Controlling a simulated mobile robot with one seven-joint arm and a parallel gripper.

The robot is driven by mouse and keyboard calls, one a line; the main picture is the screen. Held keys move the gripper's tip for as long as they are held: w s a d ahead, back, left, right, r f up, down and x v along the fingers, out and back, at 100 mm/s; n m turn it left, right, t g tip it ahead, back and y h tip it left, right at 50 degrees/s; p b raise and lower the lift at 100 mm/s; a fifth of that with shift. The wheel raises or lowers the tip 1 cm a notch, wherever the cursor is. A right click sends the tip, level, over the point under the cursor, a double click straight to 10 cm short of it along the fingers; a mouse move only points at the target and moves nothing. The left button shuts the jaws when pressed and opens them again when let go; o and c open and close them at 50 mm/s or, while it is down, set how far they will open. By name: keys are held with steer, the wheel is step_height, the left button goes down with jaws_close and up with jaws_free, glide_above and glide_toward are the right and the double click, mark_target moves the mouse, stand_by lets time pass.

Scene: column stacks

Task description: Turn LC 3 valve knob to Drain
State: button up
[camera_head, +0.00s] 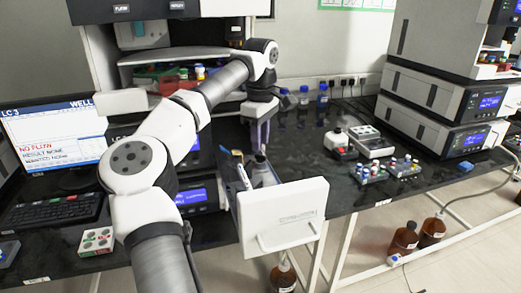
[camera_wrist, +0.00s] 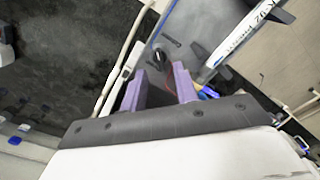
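My gripper (camera_head: 260,140) points down above an open white-fronted drawer or door panel (camera_head: 290,230) at the front edge of the black bench. In the wrist view its two purple fingers (camera_wrist: 159,80) are apart, with nothing clearly held between them. A small dark rounded part (camera_wrist: 158,57) shows just beyond the gap between the fingers; I cannot tell whether it is the valve knob. A monitor (camera_head: 58,140) at the left reads LC 3. No Drain mark or knob pointer is readable.
Small vial racks (camera_head: 371,173) and a grey box device (camera_head: 371,141) stand on the bench right of my gripper. Stacked instruments (camera_head: 440,105) fill the right. Brown bottles (camera_head: 403,240) stand on the floor below. A keyboard (camera_head: 58,212) lies at the left.

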mark_target(261, 157)
steer(key=shift+f, duration=1.8)
jaws_close()
